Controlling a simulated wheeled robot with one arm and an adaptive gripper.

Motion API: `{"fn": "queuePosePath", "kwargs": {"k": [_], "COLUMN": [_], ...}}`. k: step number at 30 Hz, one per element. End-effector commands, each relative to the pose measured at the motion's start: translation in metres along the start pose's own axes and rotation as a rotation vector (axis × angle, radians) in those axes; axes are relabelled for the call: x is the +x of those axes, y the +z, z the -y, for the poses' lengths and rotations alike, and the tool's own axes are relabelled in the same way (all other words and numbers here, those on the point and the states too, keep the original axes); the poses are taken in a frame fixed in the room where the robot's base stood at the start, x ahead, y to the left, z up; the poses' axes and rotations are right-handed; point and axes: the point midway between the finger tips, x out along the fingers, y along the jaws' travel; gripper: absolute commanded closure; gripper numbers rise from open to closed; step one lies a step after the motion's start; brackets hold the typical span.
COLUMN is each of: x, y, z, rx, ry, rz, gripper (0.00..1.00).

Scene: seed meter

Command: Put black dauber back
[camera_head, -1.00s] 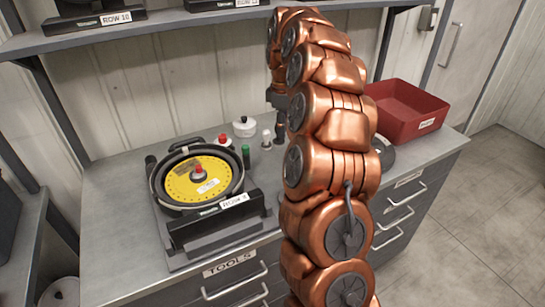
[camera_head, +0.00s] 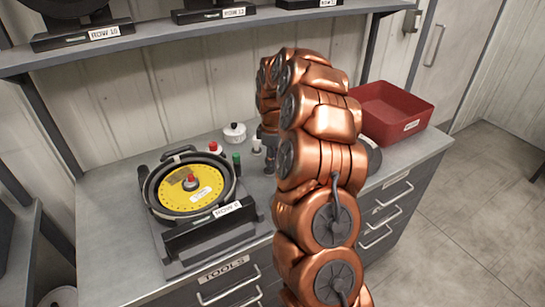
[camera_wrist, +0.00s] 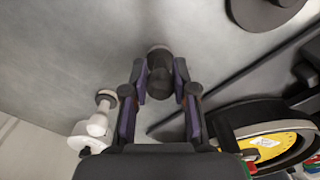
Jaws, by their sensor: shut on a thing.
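My gripper (camera_wrist: 161,72) is shut on the black dauber (camera_wrist: 160,84), whose dark rounded end shows between the fingertips in the wrist view. In the head view my arm hides most of the gripper, low over the bench just right of the green dauber (camera_head: 237,162). I cannot tell whether the black dauber touches the bench. The white dauber (camera_wrist: 98,122) stands left of my gripper in the wrist view; it also shows in the head view (camera_head: 256,144). The red-topped dauber (camera_head: 215,148) stands left of the green one.
The seed meter with its yellow disc (camera_head: 205,192) sits at the bench's left front. A white lidded pot (camera_head: 235,133) stands behind the daubers. A red bin (camera_head: 392,112) is at the right. A shelf (camera_head: 160,48) with row-labelled units hangs above the back. Bare bench lies left of the meter.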

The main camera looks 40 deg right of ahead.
Motion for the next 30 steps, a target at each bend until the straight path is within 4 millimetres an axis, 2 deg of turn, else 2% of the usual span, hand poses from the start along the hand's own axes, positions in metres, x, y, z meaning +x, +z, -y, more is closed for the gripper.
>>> {"fn": "queuePosePath", "kwargs": {"k": [8,9,15,25,30], "x": [0.003,0.002,0.002,0.000,-0.011], "y": [0.000,0.000,0.000,0.000,0.000], "z": [0.000,0.000,0.000,0.000,0.000], "rx": [0.000,0.000,0.000,0.000,0.000], "ry": [0.000,0.000,0.000,0.000,0.000], "rz": [0.000,0.000,0.000,0.000,0.000], "gripper": [1.00,0.70,0.49,0.48,0.48]}}
